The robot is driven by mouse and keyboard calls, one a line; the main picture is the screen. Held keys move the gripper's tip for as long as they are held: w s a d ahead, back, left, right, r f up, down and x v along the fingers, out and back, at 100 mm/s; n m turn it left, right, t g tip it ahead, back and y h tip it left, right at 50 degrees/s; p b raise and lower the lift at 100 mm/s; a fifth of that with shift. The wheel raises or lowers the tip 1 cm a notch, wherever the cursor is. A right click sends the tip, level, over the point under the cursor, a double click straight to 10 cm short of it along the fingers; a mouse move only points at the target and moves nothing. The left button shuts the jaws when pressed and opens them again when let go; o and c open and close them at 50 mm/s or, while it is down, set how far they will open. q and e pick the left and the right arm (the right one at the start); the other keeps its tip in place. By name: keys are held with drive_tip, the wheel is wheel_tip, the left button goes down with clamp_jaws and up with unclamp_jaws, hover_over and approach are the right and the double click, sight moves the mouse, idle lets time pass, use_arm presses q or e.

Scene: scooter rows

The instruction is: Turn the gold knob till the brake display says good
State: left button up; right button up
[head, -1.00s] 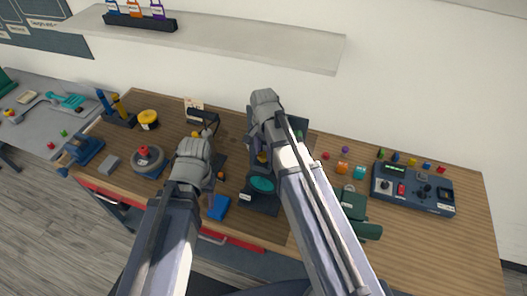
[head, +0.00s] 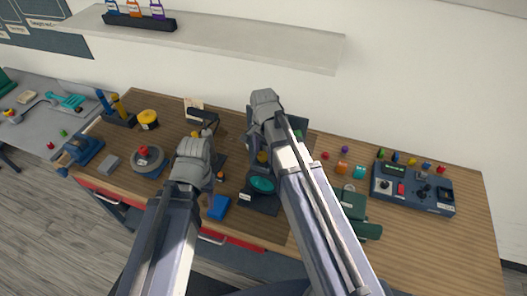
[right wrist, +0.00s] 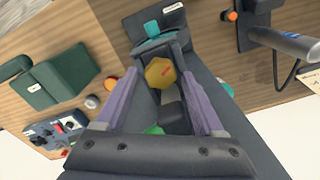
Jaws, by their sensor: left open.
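The gold knob (right wrist: 160,72) is six-sided with a red mark and sits on a dark stand in the right wrist view. It shows partly in the head view (head: 262,157), beside my right gripper. My right gripper (right wrist: 160,78) is open, with its two purple fingers on either side of the knob and a small gap visible on each side. A green patch (right wrist: 154,130) shows behind the gripper; I cannot tell if it is the brake display, and no word is readable. My left gripper (head: 211,168) is open and empty, left of the stand.
A teal disc (head: 262,184) sits on the stand's near end. A blue block (head: 218,207) lies in front of my left gripper. A control box (head: 412,188) and a green case (head: 354,205) stand to the right. A shelf (head: 220,38) overhangs the back.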

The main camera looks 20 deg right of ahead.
sight(263, 155)
drive_tip(key=shift+o, duration=0.3)
drive_tip(key=shift+r, duration=0.1)
wheel_tip(263, 155, up, 8)
drive_tip(key=p, duration=0.8)
drive_tip(key=shift+f, duration=0.2)
drive_tip(key=s+a+f+n+b, duration=0.3)
drive_tip(key=s+f+n+b, duration=0.1)
drive_tip(key=f+b, duration=0.4)
drive_tip(key=s+a+f+n+b, duration=0.3)
drive_tip(key=s+f+n+b, duration=0.2)
drive_tip(key=f+n+b, duration=0.1)
drive_tip(key=s+a+f+n+h+b, duration=0.1)
drive_tip(key=s+a+f+n+b, duration=0.3)
drive_tip(key=f+b, duration=0.5)
drive_tip(key=shift+s+f+n+b, duration=0.35)
drive_tip(key=shift+n+b, duration=0.2)
drive_tip(key=shift+n, duration=0.45)
drive_tip(key=shift+s, duration=0.15)
